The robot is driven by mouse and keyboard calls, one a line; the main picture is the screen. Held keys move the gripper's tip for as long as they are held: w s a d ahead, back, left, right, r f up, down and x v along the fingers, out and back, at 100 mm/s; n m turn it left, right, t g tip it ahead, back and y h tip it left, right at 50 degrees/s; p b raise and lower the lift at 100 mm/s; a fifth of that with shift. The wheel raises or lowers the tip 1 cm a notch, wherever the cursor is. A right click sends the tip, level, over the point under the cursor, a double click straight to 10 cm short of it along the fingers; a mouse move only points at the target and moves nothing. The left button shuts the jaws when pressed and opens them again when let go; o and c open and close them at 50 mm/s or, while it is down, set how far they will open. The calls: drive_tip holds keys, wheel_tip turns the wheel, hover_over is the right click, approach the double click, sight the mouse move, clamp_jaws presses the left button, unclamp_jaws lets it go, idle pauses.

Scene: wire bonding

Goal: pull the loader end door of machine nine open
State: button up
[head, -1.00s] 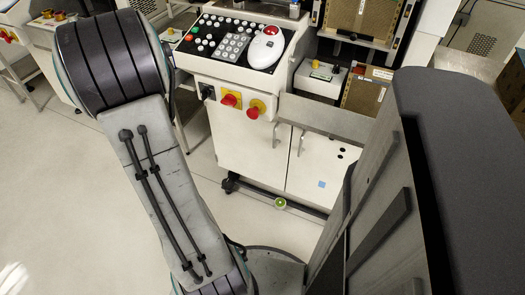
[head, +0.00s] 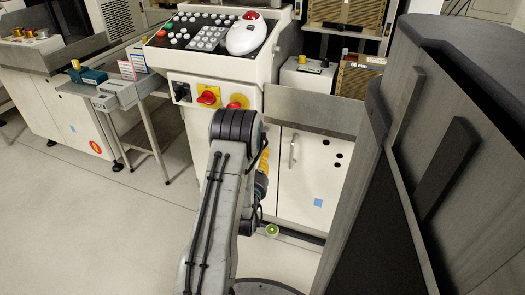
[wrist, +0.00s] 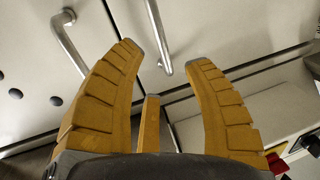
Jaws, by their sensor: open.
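The white machine's lower cabinet has two doors that look shut. The right door (head: 310,185) has round black holes and a blue square. Its bar handle (head: 292,150) shows in the head view, and also in the wrist view at the upper left (wrist: 68,38). In the wrist view, a second bar handle (wrist: 158,35), on the neighbouring door, lies beyond and between my fingertips. My gripper (wrist: 166,56) is open and empty, apart from both handles as far as I can tell. In the head view my arm mostly hides it and the left door. I cannot read which door is the loader end.
Above the doors are a control panel (head: 208,38), a white device with a red button (head: 246,35) and red-and-yellow switches (head: 208,97). A side table (head: 125,90) stands to the left. Floor at left is clear.

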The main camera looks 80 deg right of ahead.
drive_tip(key=shift+s+d+b, duration=0.15)
drive_tip(key=shift+d+b, duration=1.8)
drive_tip(key=shift+d, duration=1.4)
clamp_jaws()
